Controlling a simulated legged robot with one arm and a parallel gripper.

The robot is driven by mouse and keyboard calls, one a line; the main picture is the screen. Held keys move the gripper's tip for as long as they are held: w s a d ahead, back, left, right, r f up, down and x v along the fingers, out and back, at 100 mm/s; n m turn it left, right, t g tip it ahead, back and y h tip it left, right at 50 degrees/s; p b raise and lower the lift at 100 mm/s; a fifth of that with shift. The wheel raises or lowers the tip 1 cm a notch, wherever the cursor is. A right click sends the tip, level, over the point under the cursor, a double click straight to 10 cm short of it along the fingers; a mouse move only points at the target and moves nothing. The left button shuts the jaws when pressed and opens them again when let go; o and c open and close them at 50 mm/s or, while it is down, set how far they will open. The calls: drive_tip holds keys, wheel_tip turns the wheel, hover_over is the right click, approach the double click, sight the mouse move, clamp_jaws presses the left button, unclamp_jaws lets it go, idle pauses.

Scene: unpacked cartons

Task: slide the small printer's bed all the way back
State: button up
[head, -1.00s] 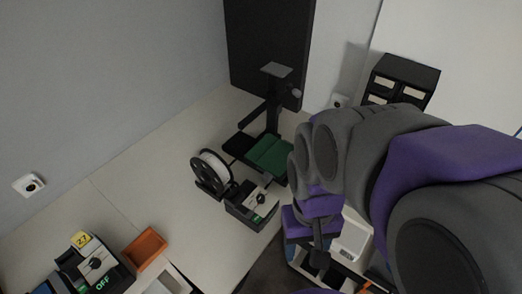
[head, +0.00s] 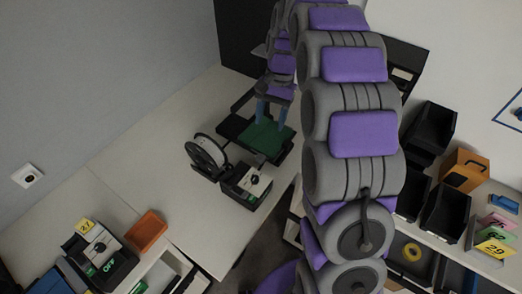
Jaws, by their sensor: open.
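The small printer stands on the pale bench in the head view, with a dark frame and a flat green bed (head: 266,137). My arm reaches out over the bench, and my gripper (head: 271,116) points down at the bed. Its two blue-grey fingers are apart, with nothing visible between them. The fingertips are at or just above the bed's far part; I cannot tell whether they touch it. My arm hides most of the printer's upright.
Black bins (head: 444,214) and an orange box (head: 464,172) fill the right shelf.

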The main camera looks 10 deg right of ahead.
sight(260, 156)
drive_tip(key=w+d+f+m+p, duration=0.1)
drive_tip(key=w+d+f+m, duration=0.25)
drive_tip(key=w+f, duration=0.45)
drive_tip(key=shift+n+y, duration=0.45)
drive_tip(key=shift+y, duration=0.05)
drive_tip(key=x, duration=1.5)
drive_tip(key=shift+w+a+f+b, duration=0.3)
drive_tip(key=shift+a+b, duration=0.05)
clamp_jaws()
